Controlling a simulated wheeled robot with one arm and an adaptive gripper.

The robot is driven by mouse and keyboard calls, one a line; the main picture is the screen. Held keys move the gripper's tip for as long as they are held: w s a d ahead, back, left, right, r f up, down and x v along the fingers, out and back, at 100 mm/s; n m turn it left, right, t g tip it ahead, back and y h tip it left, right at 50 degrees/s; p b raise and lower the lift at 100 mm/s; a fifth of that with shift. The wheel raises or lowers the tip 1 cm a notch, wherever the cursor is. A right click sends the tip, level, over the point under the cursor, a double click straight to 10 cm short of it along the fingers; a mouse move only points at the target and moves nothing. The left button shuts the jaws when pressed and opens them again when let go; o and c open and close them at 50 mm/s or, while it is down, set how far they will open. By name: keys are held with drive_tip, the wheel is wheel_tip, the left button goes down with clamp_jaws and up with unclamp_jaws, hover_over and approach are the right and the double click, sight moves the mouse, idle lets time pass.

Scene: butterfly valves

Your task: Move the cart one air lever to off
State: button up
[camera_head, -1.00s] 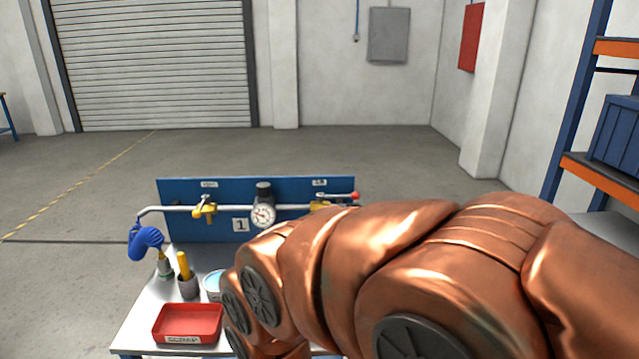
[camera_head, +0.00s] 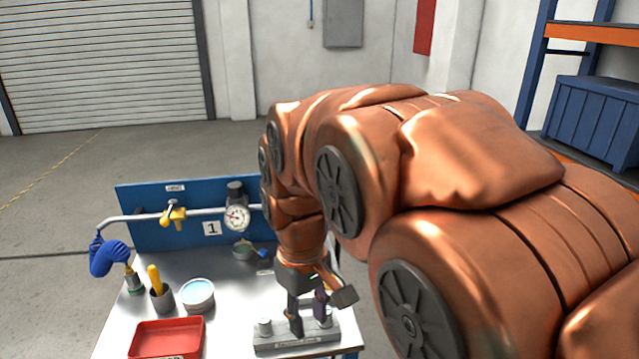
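The cart marked 1 carries a blue panel (camera_head: 150,200) with a metal pipe across it. The air lever at the panel's right end is hidden behind my arm. My gripper (camera_head: 308,318) points down over the front right of the cart top, just above a grey labelled block (camera_head: 298,341). Its two fingers are apart, with nothing seen held between them.
A red tray (camera_head: 166,340), a cup with a yellow handle (camera_head: 161,297), a pale blue-topped tub (camera_head: 198,294) and a blue coiled hose (camera_head: 106,257) occupy the cart's left side. A blue-handled item (camera_head: 250,251) lies near the panel. Shelving (camera_head: 528,80) stands at right.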

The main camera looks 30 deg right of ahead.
drive_tip(key=w+d+r+n, duration=0.1)
drive_tip(key=w+d+r, duration=0.25)
drive_tip(key=w, duration=0.35)
drive_tip(key=w+d+r+n+t+p, duration=0.1)
drive_tip(key=w+d+r+n, duration=0.1)
drive_tip(key=w+d, duration=0.35)
drive_tip(key=w+d+r+n, duration=0.1)
drive_tip(key=w+d+r, duration=0.15)
drive_tip(key=w, duration=0.55)
drive_tip(key=w+d+n+t+h+p, duration=0.1)
drive_tip(key=w+d+n+t, duration=0.1)
drive_tip(key=w+d+n, duration=0.75)
drive_tip(key=shift+m, duration=0.75)
drive_tip(key=shift+w+d+f+p, duration=0.2)
drive_tip(key=shift+w+d+f, duration=0.45)
drive_tip(key=shift+f, duration=0.55)
drive_tip(key=shift+w+d+f+p, duration=0.15)
drive_tip(key=shift+w+d+f, duration=0.3)
drive_tip(key=shift+w+f, duration=0.55)
drive_tip(key=shift+w+d+f+p, duration=0.2)
drive_tip(key=shift+w+d+f, duration=0.4)
drive_tip(key=shift+f, duration=0.75)
drive_tip(key=shift+c, duration=0.3)
clamp_jaws()
